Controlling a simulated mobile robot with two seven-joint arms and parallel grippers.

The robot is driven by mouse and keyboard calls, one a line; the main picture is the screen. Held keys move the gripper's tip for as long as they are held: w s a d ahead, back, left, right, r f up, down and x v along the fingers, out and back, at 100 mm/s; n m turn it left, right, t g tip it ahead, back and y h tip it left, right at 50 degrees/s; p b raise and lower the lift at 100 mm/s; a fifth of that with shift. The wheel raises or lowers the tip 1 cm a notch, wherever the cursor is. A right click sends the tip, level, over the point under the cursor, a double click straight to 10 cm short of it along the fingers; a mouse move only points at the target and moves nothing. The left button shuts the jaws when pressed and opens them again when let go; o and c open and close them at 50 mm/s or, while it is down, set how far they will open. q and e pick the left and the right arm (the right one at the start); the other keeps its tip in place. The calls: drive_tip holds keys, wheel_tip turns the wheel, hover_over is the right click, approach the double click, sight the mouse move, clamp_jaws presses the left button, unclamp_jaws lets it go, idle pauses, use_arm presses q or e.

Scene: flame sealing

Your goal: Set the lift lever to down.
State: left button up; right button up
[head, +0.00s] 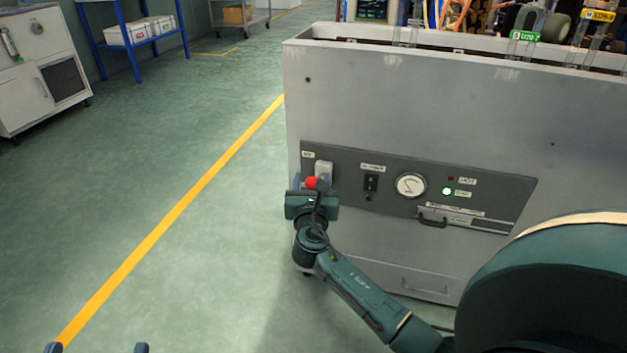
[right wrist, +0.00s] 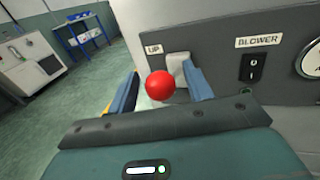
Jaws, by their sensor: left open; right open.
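The lift lever has a red ball knob (head: 311,183) at the left end of the dark control panel, just under an "UP" label. The knob also shows in the right wrist view (right wrist: 160,85), in front of a pale plate. A "DOWN" label is not visible, and the lever's shaft is hidden behind my gripper. My right gripper (right wrist: 158,88) is open, with one finger on each side of the knob; I cannot tell whether they touch it. My left gripper (head: 97,348) is open and empty at the bottom left, with only its fingertips showing, far from the panel.
The grey machine cabinet (head: 430,110) carries a blower switch (head: 371,183), a round gauge (head: 410,185) and a lit green lamp (head: 447,191) right of the lever. Glass tubes stand along its top. Open floor with a yellow line (head: 190,197) lies to the left.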

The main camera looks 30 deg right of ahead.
drive_tip(key=shift+c, duration=0.5)
clamp_jaws()
